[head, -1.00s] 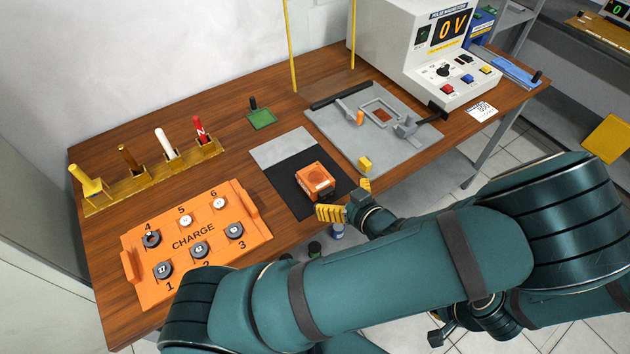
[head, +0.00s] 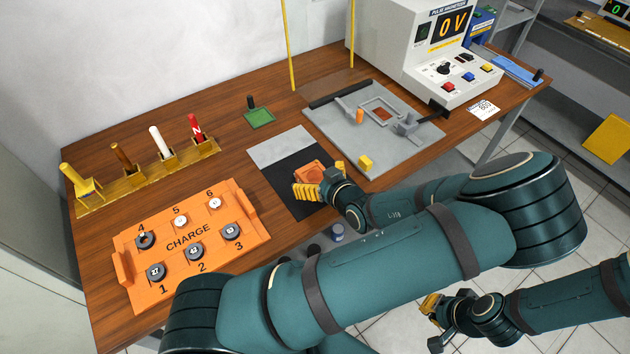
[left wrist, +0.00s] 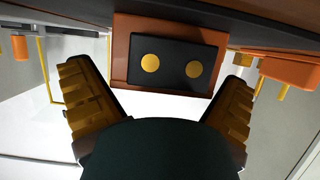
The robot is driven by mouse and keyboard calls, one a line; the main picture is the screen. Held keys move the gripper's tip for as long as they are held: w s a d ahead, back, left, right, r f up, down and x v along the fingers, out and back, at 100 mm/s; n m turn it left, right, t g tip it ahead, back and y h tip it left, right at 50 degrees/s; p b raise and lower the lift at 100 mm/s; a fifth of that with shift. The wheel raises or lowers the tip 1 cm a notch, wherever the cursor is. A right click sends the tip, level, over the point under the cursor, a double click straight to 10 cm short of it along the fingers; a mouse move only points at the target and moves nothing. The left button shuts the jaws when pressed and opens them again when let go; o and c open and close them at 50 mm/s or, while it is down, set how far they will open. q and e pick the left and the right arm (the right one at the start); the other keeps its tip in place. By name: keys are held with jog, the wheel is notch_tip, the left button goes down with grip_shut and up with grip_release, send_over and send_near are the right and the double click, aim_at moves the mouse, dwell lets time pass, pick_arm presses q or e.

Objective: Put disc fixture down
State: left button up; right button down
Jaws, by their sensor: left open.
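The orange disc fixture (head: 308,172) sits on the black part of the mat (head: 285,187) near the table's front edge. My left gripper (head: 320,184) is at its near side and partly covers it in the head view. In the left wrist view the fixture's dark face with two yellow dots (left wrist: 172,66) lies ahead, between the two open yellow fingers (left wrist: 158,98). Gaps show on both sides; I see no finger touching it. My right gripper (head: 434,308) hangs low over the floor, off the table; its finger opening is unclear.
An orange CHARGE tray (head: 188,240) with numbered discs stands left of the mat. A grey plate (head: 340,135) with a small yellow block (head: 366,161) lies right. A rack of coloured rods (head: 150,178) and a green pad (head: 259,117) are farther back. Bare wood lies between them.

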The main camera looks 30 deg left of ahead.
pick_arm(q)
jog(key=shift+d, duration=0.1)
jog(key=c, duration=1.2)
